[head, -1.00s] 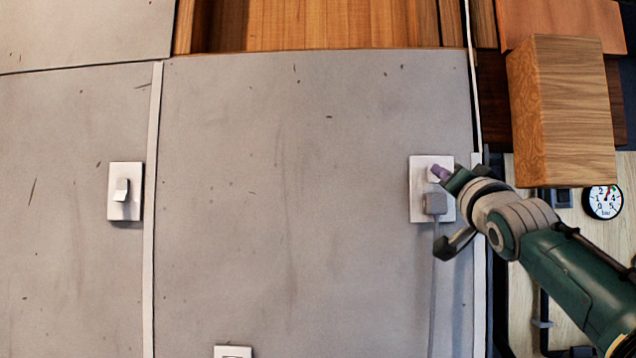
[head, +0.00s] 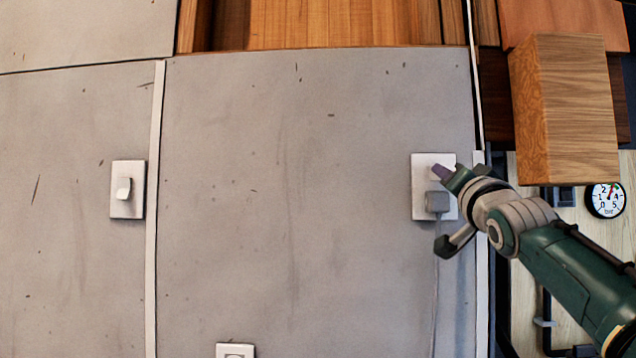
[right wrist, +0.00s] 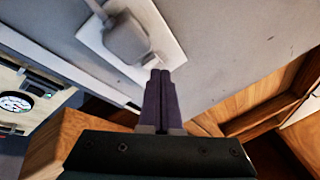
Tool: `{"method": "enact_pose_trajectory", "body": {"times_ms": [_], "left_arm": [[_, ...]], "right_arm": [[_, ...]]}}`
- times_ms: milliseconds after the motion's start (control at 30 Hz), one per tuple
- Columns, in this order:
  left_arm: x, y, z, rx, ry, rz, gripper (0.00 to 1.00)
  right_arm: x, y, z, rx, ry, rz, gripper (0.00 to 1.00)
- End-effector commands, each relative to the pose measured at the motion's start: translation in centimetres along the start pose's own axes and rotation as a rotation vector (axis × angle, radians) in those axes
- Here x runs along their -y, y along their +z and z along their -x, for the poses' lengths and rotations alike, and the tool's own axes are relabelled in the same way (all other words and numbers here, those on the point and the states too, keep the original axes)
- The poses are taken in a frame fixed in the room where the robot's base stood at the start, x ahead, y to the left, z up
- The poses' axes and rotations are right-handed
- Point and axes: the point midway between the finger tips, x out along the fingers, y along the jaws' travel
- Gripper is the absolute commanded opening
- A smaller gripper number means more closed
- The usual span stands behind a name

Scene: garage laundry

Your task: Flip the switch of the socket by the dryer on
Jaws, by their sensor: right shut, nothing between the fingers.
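The socket (head: 420,205) is a white plate on the grey wall panel at the right of the head view, with a grey plug (head: 437,201) and cord in its lower part. It also shows in the right wrist view (right wrist: 172,75), with the plug (right wrist: 126,40) in it. My right gripper (head: 438,171) is shut and empty, its purple fingertips at the upper part of the plate. In the wrist view the fingertips (right wrist: 160,74) overlap a small switch at the plate's edge, mostly hidden; its position and any contact cannot be told. My left gripper is out of view.
A wall switch (head: 127,190) sits on the left panel, and another white plate (head: 235,351) at the bottom edge. A wooden box (head: 565,110) juts out above my right arm. A pressure gauge (head: 606,199) is at the right.

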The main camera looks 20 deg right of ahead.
Motion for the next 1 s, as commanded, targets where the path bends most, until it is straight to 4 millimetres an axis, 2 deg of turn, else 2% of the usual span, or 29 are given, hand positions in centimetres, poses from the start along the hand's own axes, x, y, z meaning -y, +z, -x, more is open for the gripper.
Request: {"method": "enact_pose_trajectory", "body": {"times_ms": [1000], "left_arm": [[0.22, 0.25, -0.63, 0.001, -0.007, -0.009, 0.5]], "right_arm": [[-0.4, 0.43, -0.56, 0.001, 0.0, 0.0, 0.0]]}}
